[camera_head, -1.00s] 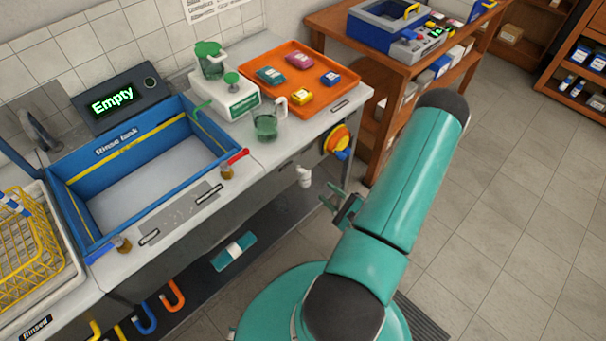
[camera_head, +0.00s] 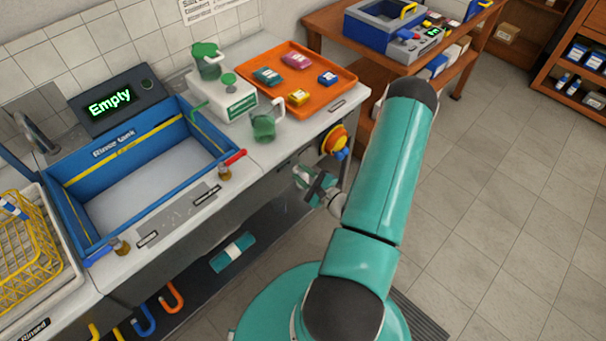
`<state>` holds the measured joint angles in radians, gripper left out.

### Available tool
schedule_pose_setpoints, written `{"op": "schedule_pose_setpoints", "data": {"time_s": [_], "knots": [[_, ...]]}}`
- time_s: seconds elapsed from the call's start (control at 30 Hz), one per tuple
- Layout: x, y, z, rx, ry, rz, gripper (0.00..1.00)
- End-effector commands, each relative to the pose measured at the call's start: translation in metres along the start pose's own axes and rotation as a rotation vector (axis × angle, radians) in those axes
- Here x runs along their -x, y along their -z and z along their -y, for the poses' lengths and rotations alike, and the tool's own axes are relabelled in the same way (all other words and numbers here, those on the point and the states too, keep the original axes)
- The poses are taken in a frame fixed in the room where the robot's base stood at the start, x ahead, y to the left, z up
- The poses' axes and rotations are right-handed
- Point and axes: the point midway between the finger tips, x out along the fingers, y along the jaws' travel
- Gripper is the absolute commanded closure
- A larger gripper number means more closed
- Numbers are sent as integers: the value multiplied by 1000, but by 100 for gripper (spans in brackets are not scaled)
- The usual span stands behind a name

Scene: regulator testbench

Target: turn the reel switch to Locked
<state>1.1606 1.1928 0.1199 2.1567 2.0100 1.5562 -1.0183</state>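An orange and yellow round reel (camera_head: 335,138) is mounted on the bench front, below the right end of the worktop. A small blue part (camera_head: 342,153) sits at its lower edge. No Locked label is readable, and I cannot tell which part is the switch. My gripper (camera_head: 306,181) is in front of the bench, to the lower left of the reel and apart from it in the picture. Its fingers look spread, and I see nothing held. A white fitting under the worktop is mostly hidden around my gripper.
The blue rinse tank (camera_head: 205,165) and an orange tray (camera_head: 345,84) with small boxes stand on the worktop. A green jug (camera_head: 264,127) is near its front edge. A wooden table (camera_head: 325,22) is behind right. The tiled floor at right is clear.

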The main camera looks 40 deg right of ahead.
Motion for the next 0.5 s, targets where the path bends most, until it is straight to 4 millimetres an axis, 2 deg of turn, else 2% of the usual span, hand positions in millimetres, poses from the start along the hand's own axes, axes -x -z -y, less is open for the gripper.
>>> {"op": "schedule_pose_setpoints", "data": {"time_s": [0.03,0.1,0.13,0.5], "knots": [[0,0,0,0,0,0,84],[0,0,0,0,0,0,98],[0,0,0,0,0,0,100],[1,0,0,-32,1,-1,100]]}}
